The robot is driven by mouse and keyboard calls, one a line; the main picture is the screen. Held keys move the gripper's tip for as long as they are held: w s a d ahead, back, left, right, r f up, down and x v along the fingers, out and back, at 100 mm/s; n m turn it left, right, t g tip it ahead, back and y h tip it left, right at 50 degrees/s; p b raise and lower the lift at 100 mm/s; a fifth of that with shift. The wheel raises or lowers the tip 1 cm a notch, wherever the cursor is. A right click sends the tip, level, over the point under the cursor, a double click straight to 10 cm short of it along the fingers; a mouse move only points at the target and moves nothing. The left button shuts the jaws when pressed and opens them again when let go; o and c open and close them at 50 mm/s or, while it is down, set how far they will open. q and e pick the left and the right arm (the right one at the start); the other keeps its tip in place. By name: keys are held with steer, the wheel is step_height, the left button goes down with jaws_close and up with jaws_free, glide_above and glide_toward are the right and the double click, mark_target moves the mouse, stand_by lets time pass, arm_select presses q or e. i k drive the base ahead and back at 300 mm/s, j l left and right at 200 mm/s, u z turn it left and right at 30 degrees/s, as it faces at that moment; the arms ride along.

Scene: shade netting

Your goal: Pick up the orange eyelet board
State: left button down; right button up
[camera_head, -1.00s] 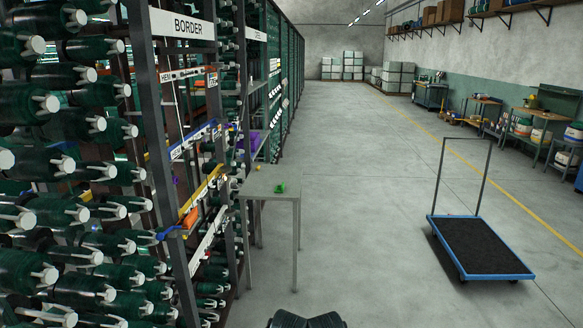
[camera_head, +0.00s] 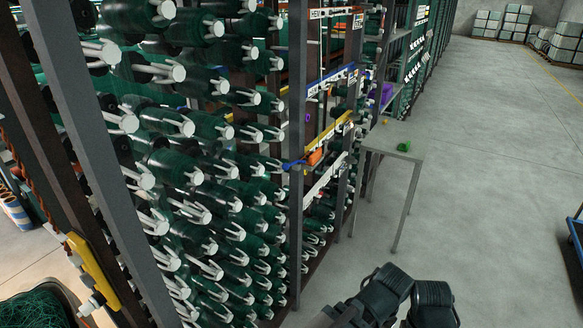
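A small orange piece (camera_head: 316,157) shows on the rack, just below a yellow bar (camera_head: 328,140) and beside a blue piece at its left end. It is small and partly covered, so I cannot tell for sure that it is the orange eyelet board; no eyelets can be made out. Dark parts of my own body show at the bottom. No gripper fingers can be seen in this view, and nothing of mine touches the orange piece.
The rack of green net rolls (camera_head: 240,180) with white pegs fills the left and middle. The floor (camera_head: 490,200) to the right is open. A blue cart edge (camera_head: 575,240) shows at far right.

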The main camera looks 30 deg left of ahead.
mark_target(311, 158)
steer(key=i+u, duration=0.1)
steer(key=u, duration=0.3)
steer(key=l+u, duration=0.1)
steer(key=u, duration=0.3)
steer(key=i+l+u, duration=0.15)
steer(key=u, duration=0.25)
steer(key=i+l+u, duration=0.2)
steer(key=l, duration=0.2)
steer(key=i+l+u, duration=0.2)
steer(key=l, duration=0.2)
steer(key=l+u, duration=0.15)
steer(key=l, duration=0.25)
steer(key=i+l, duration=0.1)
steer(key=l, duration=0.45)
steer(key=i, duration=0.05)
